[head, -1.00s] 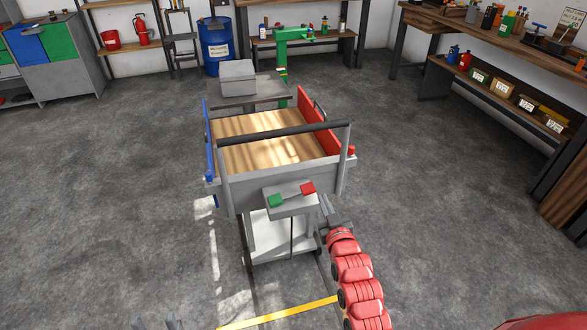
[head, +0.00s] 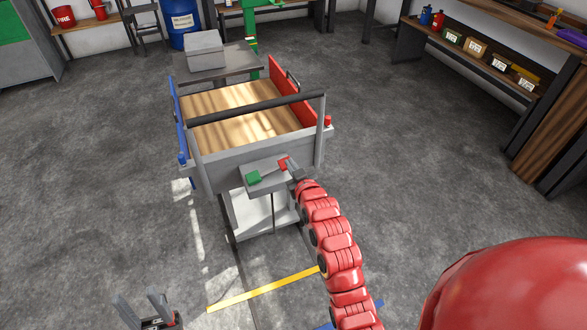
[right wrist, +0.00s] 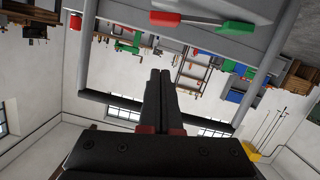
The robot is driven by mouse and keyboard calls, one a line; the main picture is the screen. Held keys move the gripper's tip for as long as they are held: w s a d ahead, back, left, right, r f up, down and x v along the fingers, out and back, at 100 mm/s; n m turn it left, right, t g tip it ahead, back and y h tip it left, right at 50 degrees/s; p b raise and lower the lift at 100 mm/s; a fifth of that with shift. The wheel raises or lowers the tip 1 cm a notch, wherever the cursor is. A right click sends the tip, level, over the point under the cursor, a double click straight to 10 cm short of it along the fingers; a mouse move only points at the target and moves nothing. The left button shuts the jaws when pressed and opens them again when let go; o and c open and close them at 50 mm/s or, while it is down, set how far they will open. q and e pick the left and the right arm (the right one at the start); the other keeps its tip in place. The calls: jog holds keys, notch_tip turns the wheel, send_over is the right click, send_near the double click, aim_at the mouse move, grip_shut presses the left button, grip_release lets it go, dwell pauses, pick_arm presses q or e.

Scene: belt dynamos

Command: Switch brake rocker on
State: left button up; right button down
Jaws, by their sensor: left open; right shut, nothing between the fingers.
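The brake rocker is a grey box (head: 270,184) on the near end of the cart, with a green paddle (head: 252,178) at its left and a red paddle (head: 283,163) at its right. In the right wrist view the red paddle (right wrist: 165,18) and green paddle (right wrist: 235,27) show at the top, joined by a pale bar. My right gripper (head: 292,170) is shut and empty, close beside the red paddle; the wrist view shows a gap between its fingertips (right wrist: 160,74) and the paddle. My left gripper (head: 141,302) is open and empty at the lower left, far from the rocker.
A yellow strip (head: 262,289) lies on the open floor.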

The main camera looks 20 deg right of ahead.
jog(key=w+f, duration=0.1)
jog(key=w, duration=0.1)
jog(key=w+f, duration=0.2)
jog(key=w+f+p, duration=0.1)
jog(key=w, duration=0.1)
jog(key=shift+d+f, duration=0.3)
jog(key=shift+f, duration=0.05)
jog(key=shift+d+f, duration=0.15)
jog(key=shift+f, duration=0.25)
